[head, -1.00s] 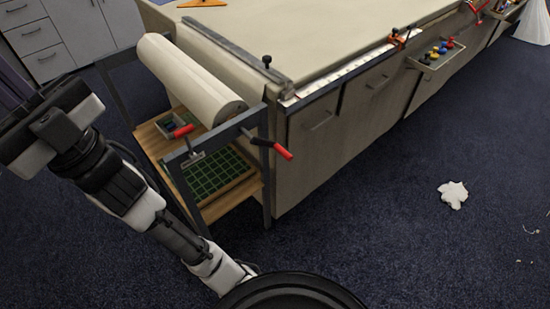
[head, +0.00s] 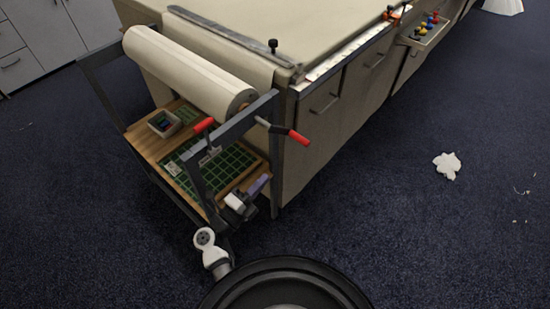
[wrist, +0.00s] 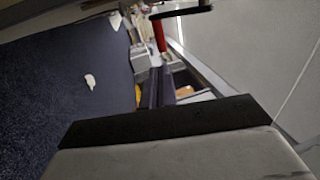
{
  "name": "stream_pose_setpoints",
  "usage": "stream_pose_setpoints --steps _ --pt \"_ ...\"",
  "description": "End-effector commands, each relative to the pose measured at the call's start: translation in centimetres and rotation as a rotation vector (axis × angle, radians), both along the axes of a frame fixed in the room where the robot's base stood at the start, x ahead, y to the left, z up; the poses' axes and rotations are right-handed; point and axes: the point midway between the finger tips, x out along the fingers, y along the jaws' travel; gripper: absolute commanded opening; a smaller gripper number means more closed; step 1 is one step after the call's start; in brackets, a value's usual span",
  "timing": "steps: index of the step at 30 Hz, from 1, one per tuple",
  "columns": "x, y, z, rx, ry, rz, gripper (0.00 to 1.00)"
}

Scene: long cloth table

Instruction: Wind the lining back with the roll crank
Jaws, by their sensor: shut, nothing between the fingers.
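The cream lining roll (head: 190,70) lies across a dark metal frame at the table's end; its lining (head: 228,42) runs toward the table. The roll crank (head: 298,137) sticks out at the roll's near end with a red grip. In the wrist view, a red grip (wrist: 158,35) on a dark bar shows beyond my fingers (wrist: 158,82); the gripper body hides the lower picture.
The frame's wooden shelf (head: 150,143) holds a green cutting mat (head: 224,170) and a small box (head: 164,124). Frame posts stand close to my arm. A white scrap (head: 447,165) lies on the dark carpet, which is otherwise mostly clear at right.

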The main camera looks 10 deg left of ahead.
Motion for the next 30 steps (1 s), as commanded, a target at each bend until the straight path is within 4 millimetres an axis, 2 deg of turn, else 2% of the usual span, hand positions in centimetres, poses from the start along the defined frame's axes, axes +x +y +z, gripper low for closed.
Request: stream_pose_setpoints --steps 18,24,30 --pt "9.2 -6.6 3.0 -0.001 -0.004 0.0 0.0" --pt "10.5 -7.5 3.1 0.0 -0.003 0.001 0.0" --pt "10.7 -7.7 3.1 -0.001 -0.003 0.002 0.0"
